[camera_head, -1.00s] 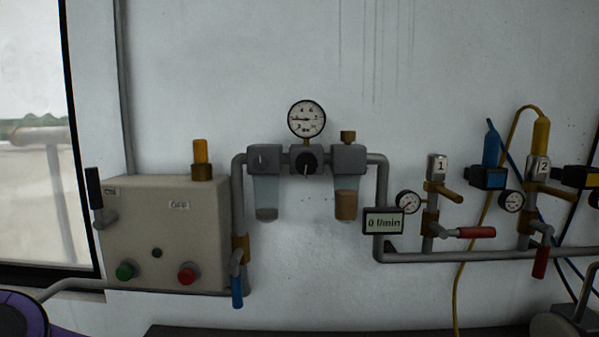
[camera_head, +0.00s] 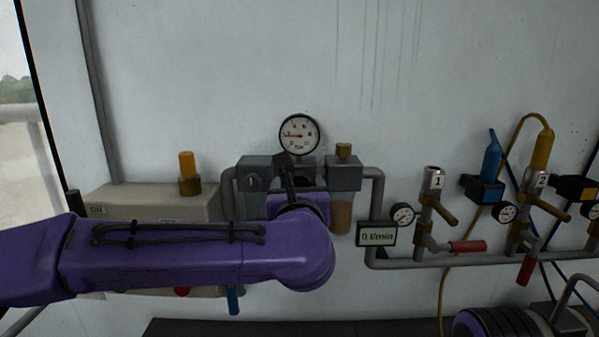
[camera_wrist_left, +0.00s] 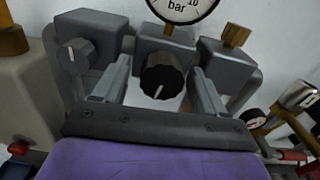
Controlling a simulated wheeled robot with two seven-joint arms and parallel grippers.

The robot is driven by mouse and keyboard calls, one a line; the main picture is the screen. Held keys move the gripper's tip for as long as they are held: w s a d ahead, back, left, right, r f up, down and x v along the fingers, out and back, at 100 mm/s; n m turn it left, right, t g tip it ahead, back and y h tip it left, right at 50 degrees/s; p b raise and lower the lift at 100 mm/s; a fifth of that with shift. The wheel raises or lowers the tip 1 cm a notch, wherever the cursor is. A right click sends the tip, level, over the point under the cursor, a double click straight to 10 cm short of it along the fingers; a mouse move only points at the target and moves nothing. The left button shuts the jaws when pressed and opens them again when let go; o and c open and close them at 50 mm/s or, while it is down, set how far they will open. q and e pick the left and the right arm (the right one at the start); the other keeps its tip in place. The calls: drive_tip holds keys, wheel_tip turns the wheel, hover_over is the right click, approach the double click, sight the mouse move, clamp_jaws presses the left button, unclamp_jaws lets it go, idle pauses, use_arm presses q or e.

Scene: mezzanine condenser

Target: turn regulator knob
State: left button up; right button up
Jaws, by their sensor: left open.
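The regulator knob (camera_wrist_left: 162,76) is black and ribbed with a white pointer line, on the grey middle block below the gauge. In the left wrist view it sits between the two fingers of my left gripper (camera_wrist_left: 160,66). The fingers are open, one on each side, with gaps visible; I see no contact. In the head view my left gripper (camera_head: 287,170) is in front of the regulator and mostly hides the knob. The round pressure gauge (camera_head: 299,135) stands above it, marked in bar. My right gripper is not in view.
A flow display (camera_head: 377,234) reads 0 l/min. Valves with red handles (camera_head: 467,247) and small gauges line the pipe at right. A beige control box (camera_head: 150,201) stands left, partly behind my arm. A smaller grey knob (camera_wrist_left: 74,54) is on the left block.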

use_arm(q)
drive_tip(key=shift+w+d, duration=0.1)
drive_tip(key=shift+w, duration=0.2)
drive_tip(key=shift+s, duration=0.1)
drive_tip(key=shift+c, duration=0.3)
drive_tip(key=c, duration=1)
